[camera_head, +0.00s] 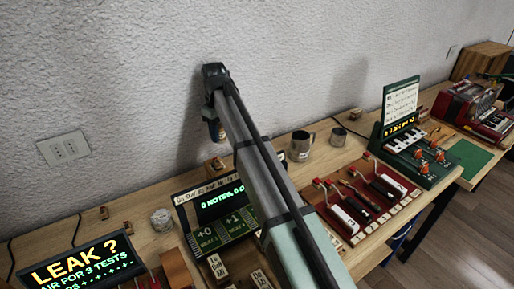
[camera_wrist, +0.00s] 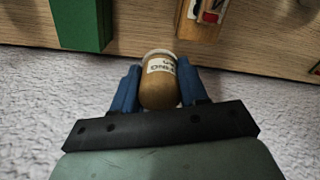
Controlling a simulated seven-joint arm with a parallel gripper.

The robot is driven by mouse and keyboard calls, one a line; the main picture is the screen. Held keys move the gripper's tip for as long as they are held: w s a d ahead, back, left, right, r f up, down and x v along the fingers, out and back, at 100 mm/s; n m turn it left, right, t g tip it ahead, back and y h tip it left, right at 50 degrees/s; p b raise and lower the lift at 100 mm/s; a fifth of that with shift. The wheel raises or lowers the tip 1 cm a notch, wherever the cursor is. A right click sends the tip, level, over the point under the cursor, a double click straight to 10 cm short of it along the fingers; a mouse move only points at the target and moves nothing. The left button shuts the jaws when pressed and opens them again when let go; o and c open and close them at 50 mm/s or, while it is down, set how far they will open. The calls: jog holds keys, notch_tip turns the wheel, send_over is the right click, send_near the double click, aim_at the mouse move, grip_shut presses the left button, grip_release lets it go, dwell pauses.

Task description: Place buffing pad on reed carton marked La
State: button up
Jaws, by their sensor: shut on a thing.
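My gripper (camera_wrist: 160,74) is shut on a rounded tan-brown piece, the buffing pad (camera_wrist: 158,92), between its blue fingers in the wrist view. The pad has a pale rim and a white label, upside down and only partly legible, ending in "ING". In the head view my gripper (camera_head: 213,128) is raised near the wall, above the back of the bench, with the pad under it. Small cartons with pale labels (camera_head: 218,267) (camera_head: 262,279) stand at the front, partly beside my arm. Their lettering is too small to read surely, so I cannot tell which is marked La.
A display panel (camera_head: 222,212) stands left of my arm, and a "LEAK ?" screen (camera_head: 85,262) at front left. Metal mugs (camera_head: 301,146), a red tool tray (camera_head: 362,200) and a green keyboard unit (camera_head: 413,150) stand right. The wrist view shows a green block (camera_wrist: 82,24) and a wooden block (camera_wrist: 198,20).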

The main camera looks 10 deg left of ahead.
jog(key=w+d+r+n, duration=0.45)
jog(key=w+d, duration=0.25)
jog(key=d, duration=0.4)
jog(key=shift+n, duration=0.35)
jog(key=shift+d+f, duration=0.1)
jog(key=shift+f, duration=5.1)
jog(key=shift+f, duration=0.1)
jog(key=o, duration=1)
jog(key=shift+o, duration=0.2)
notch_tip(320, 180, up, 12)
